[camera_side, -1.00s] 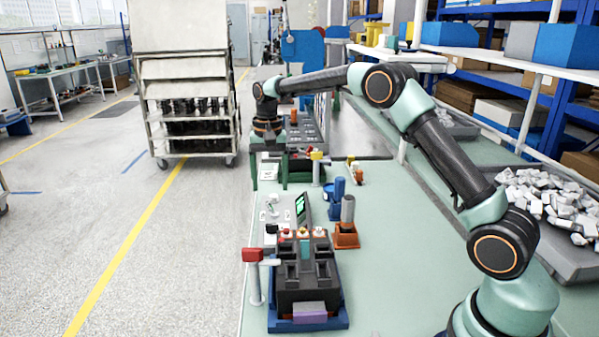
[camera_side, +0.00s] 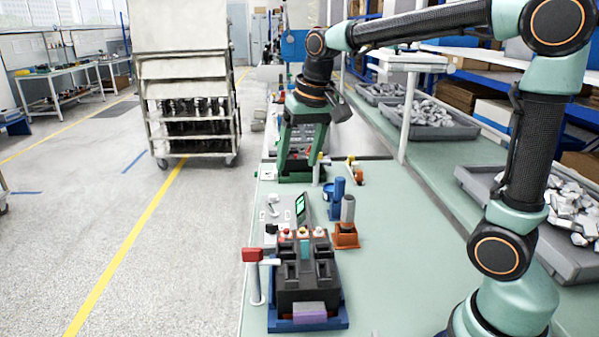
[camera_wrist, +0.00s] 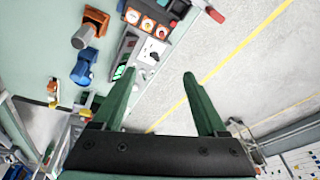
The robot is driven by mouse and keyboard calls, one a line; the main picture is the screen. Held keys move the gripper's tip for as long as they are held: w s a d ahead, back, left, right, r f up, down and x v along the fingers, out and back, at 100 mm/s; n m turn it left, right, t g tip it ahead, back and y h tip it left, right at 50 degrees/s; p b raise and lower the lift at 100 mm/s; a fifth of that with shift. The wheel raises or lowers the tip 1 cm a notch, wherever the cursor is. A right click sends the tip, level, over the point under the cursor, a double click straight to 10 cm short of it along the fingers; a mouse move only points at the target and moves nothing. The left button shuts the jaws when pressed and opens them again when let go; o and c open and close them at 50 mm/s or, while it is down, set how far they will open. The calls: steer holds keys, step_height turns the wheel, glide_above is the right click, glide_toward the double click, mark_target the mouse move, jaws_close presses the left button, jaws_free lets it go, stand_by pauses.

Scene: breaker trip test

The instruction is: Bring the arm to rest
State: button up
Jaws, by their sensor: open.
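My gripper (camera_side: 297,168) hangs above the far part of the green bench (camera_side: 410,270), pointing down. Its two green fingers are apart with nothing between them; the wrist view (camera_wrist: 159,76) also shows the empty gap. The black breaker block (camera_side: 305,280) sits in a blue tray (camera_side: 335,322) at the near end of the bench, well apart from the gripper. In the wrist view, its red and orange knobs (camera_wrist: 143,23) show at the top. A tester with a green screen (camera_side: 301,207) stands behind the block.
A red-topped post (camera_side: 254,256) stands left of the block. An orange holder with a grey cylinder (camera_side: 346,232) and a blue holder (camera_side: 336,195) stand to the right. Grey bins of white parts (camera_side: 565,205) line the right side.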

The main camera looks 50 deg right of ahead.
steer(key=s+a+f+n+t, duration=0.1)
steer(key=s+n, duration=0.1)
steer(key=s, duration=0.4)
steer(key=s+a+f+n+t, duration=0.1)
steer(key=s+n, duration=0.1)
steer(key=s, duration=0.4)
steer(key=shift+s+f+t, duration=0.15)
steer(key=shift+f+t, duration=0.15)
steer(key=shift+f, duration=0.05)
